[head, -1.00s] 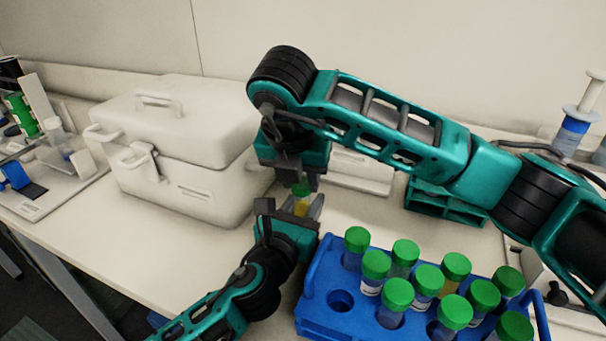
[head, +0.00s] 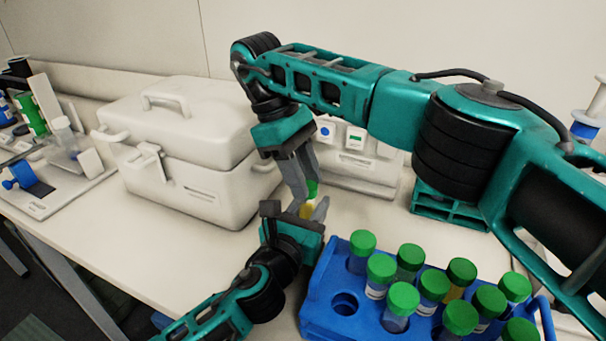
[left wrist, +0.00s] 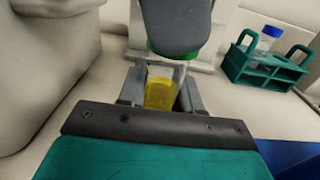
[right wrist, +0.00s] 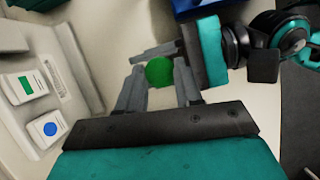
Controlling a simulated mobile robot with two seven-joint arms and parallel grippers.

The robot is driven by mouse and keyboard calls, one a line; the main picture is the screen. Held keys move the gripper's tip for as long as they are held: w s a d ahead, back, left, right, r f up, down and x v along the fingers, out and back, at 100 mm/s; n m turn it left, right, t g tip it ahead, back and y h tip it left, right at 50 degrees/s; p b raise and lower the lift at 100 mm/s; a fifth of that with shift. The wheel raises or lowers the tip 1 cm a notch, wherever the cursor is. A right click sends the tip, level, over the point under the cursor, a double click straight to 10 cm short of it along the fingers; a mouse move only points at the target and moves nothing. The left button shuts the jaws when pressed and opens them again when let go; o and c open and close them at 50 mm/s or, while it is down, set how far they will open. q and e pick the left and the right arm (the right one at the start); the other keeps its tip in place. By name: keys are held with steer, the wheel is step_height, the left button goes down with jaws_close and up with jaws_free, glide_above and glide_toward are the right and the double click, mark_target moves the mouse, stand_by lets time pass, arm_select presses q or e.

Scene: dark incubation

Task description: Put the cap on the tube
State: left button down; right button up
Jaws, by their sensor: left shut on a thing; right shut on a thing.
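My left gripper (head: 306,212) is shut on a tube (left wrist: 160,93) with yellow liquid, held above the table. The tube also shows in the head view (head: 306,209). My right gripper (head: 311,180) comes down from above and is shut on a green cap (right wrist: 159,71). In the head view the cap (head: 312,188) is at the tube's top. In the left wrist view a right finger hides most of the cap, and its green edge (left wrist: 166,54) shows just above the tube's mouth. I cannot tell whether the cap is seated or only close above.
A blue rack (head: 320,314) with several green-capped tubes and an empty hole stands at the front right. A white lidded box (head: 220,194) is to the left of my grippers. A teal rack (head: 447,208) and a white device (head: 360,172) stand behind.

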steer(key=o, duration=1)
steer(key=shift+r, duration=2.3)
steer(key=shift+c, duration=0.4)
